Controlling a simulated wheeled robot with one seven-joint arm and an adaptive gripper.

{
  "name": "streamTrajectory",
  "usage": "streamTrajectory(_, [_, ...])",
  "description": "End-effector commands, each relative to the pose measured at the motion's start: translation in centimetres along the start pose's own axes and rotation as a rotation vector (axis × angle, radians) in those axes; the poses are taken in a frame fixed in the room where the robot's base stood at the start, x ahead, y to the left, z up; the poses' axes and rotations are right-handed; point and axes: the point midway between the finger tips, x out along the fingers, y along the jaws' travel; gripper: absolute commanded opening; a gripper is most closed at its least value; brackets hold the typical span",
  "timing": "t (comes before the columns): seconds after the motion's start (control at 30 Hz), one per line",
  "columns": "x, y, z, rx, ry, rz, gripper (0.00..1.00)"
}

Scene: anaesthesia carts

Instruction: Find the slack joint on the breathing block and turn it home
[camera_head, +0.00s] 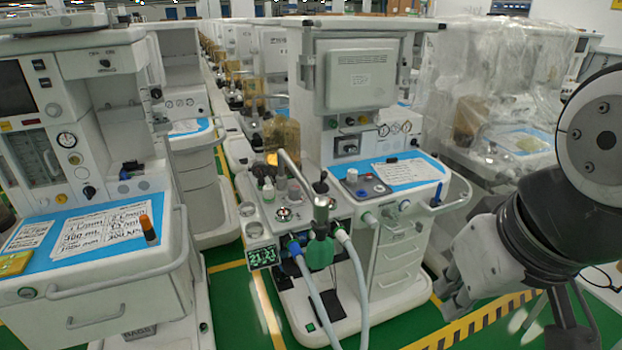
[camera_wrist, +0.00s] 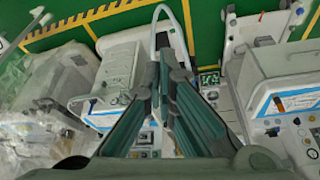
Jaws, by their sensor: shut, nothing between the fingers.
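The breathing block (camera_head: 283,214) sits on the left front of the middle anaesthesia cart (camera_head: 365,180) in the head view. A blue connector (camera_head: 295,247) and a pale connector (camera_head: 340,235) join two hoses to its front; a green bag (camera_head: 320,254) hangs between them. Which joint is slack cannot be told at this size. My gripper (camera_head: 452,288) is at the right, apart from the block, in front of the cart's right side. In the wrist view my gripper (camera_wrist: 165,55) is shut and empty, and its fingers hide much of the block.
Another cart (camera_head: 95,290) with papers and an orange-capped bottle stands at the left. A plastic-covered cart (camera_head: 500,100) stands at the back right. Two hoses (camera_head: 357,275) hang down in front of the middle cart. Green floor (camera_head: 240,290) lies open between the left and middle carts.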

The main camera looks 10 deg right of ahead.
Motion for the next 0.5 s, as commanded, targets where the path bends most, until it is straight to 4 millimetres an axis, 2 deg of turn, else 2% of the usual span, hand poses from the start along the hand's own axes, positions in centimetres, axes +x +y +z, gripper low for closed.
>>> streamTrajectory(0.27, [0.1, 0.0, 0.0, 0.0, -0.001, 0.0, 0.0])
streamTrajectory(0.5, [2.6, 0.0, 0.8, 0.003, -0.042, -0.004, 0.0])
